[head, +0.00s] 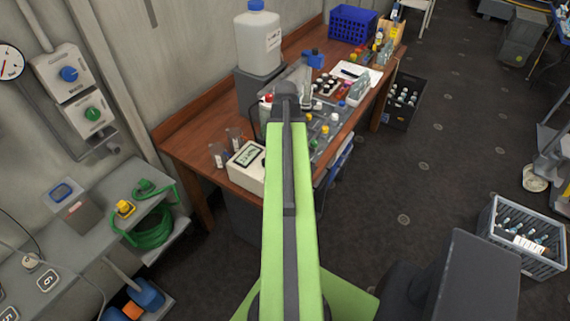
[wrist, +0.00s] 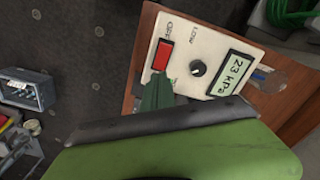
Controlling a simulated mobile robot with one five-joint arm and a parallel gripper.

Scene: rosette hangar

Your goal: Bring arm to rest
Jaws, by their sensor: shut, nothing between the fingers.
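My green arm reaches forward up the middle of the head view, over the near part of the wooden bench (head: 185,140). My gripper (wrist: 158,92) shows in the wrist view as dark green fingers, shut and empty. It overlaps the pale control box (wrist: 212,45) just below the box's red switch (wrist: 162,54); I cannot tell whether it touches. The box has a black knob (wrist: 198,68) and a display reading 23 kPa (wrist: 230,74). In the head view the box (head: 246,178) stands at the bench's near end, partly behind my arm; the gripper is hidden there.
A white jug (head: 258,42) on a grey block, small bottles and a blue basket (head: 352,24) stand on the bench. A grey crate of bottles (head: 522,238) is on the floor at right. A grey shelf (head: 70,250) with a green hose is at left.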

